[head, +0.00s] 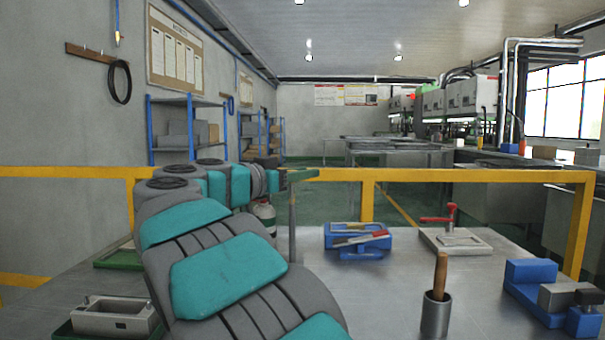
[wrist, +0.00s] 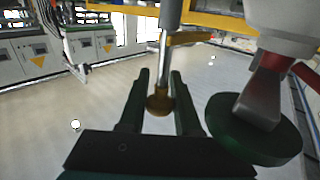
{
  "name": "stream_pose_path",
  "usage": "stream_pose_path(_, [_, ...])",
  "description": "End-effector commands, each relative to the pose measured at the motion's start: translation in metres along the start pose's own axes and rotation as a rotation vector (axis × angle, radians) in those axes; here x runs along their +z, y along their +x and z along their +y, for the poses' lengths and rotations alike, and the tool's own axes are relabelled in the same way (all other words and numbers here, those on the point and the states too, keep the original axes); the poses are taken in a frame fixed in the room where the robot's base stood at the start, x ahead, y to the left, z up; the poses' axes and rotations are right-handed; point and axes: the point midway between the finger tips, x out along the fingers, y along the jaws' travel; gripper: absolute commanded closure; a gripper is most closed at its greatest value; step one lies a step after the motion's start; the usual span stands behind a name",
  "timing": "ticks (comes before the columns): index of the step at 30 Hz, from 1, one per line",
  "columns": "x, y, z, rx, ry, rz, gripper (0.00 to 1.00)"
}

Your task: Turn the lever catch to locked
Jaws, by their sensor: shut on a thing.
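In the wrist view, a slim metal rod (wrist: 163,58) ends in a brass-coloured knob (wrist: 159,103), seemingly the lever of the catch. My gripper (wrist: 160,84) has its two dark green fingers on either side of the knob and is shut on it. In the head view my gripper (head: 301,173) is at the top of the upright rod (head: 292,222), behind my arm. The foot of the rod and the catch body are hidden by my arm, so the catch's locked or unlocked position cannot be told.
A pale canister (head: 265,215) stands close left of the rod. On the table are a blue tool holder (head: 357,243), a red-handled clamp (head: 440,219), a metal cup (head: 435,315) with a wooden handle, a blue vise (head: 550,290) and a grey mould (head: 113,316). A yellow rail (head: 465,175) runs behind.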

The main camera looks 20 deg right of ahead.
Motion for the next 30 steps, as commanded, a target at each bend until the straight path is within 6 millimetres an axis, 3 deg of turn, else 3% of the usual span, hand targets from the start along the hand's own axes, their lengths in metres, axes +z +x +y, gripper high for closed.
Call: stream_pose_path(30, [0.001, -0.008, -0.02, -0.766, -0.001, 0.0, 1.0])
